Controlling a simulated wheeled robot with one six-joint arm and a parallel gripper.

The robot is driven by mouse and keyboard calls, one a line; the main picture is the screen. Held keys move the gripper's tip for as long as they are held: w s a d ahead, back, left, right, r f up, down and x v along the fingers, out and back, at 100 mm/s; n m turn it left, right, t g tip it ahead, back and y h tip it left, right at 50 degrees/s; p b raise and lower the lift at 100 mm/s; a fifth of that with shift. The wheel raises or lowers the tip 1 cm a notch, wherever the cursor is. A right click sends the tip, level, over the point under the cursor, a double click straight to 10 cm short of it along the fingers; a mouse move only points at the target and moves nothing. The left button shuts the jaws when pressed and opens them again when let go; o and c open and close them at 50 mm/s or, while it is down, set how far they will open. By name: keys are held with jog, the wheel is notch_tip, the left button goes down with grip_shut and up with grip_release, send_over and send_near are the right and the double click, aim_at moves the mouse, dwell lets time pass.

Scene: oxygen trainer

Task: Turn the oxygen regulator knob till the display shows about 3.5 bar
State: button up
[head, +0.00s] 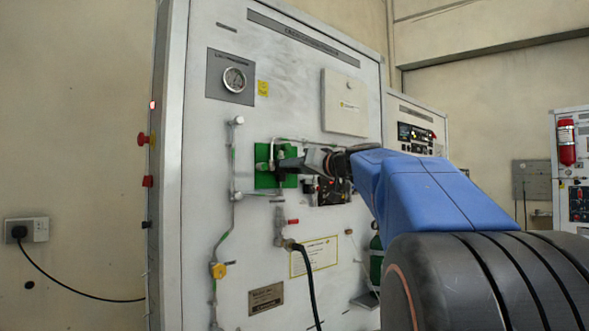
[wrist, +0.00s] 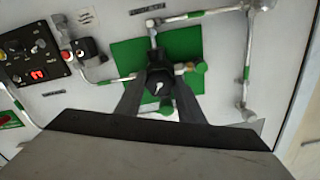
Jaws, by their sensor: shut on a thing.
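The black regulator knob (wrist: 159,78), with a white pointer mark, sits on a green plate (wrist: 126,55) in the wrist view. My gripper (wrist: 160,92) is shut on the knob, one dark finger on each side. In the head view my gripper (head: 283,167) reaches the green plate (head: 262,180) from the right and hides most of the knob. I cannot read the digits.
Pipes (wrist: 197,14) with green bands run around the plate, with green-tipped fittings (wrist: 197,67) close to my right finger. A round gauge (head: 234,80) is at the panel's upper left. A black hose (head: 309,275) hangs below. A white box (head: 344,103) juts out above my arm.

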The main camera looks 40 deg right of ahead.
jog(key=m, duration=0.6)
jog(key=shift+m, duration=0.4)
dwell(0.4)
jog(key=o, duration=1.1)
jog(key=shift+c, duration=0.2)
jog(key=shift+s, duration=0.1)
jog(key=s+d, duration=0.1)
jog(key=s, duration=1.6)
jog(key=shift+d, duration=0.3)
jog(key=shift+s, duration=0.1)
jog(key=shift+f, duration=0.1)
